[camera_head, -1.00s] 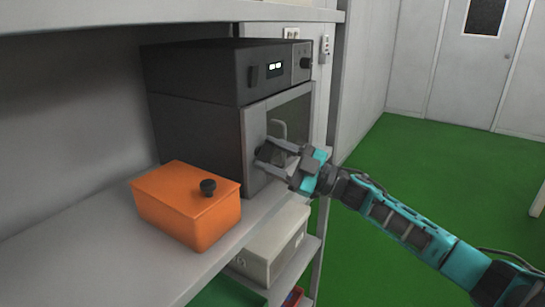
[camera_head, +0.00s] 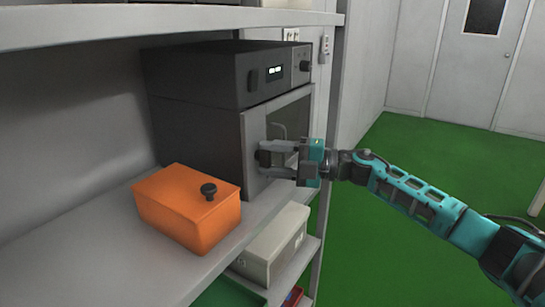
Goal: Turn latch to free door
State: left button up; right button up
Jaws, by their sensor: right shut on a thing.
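A dark grey oven-like test chamber (camera_head: 196,142) stands on the shelf, with a lighter door (camera_head: 256,175) facing right. The door has a window and looks closed. A dark round latch (camera_head: 263,158) sits on the near part of the door. My right gripper (camera_head: 268,158) is shut on the latch, with its fingers above and below it; the fingers partly hide it. My left gripper is not in view.
An orange box (camera_head: 188,220) with a black knob stands on the shelf (camera_head: 105,245) in front of the chamber. A whitish box (camera_head: 270,245) and a green tray (camera_head: 228,293) are on lower shelves. The green floor (camera_head: 400,150) at right is open.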

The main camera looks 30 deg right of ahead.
jog(key=shift+n, duration=0.5)
jog(key=o, duration=0.8)
jog(key=shift+c, duration=0.2)
jog(key=b+v, duration=0.1)
jog(key=v, duration=1.2)
jog(key=shift+r, duration=0.2)
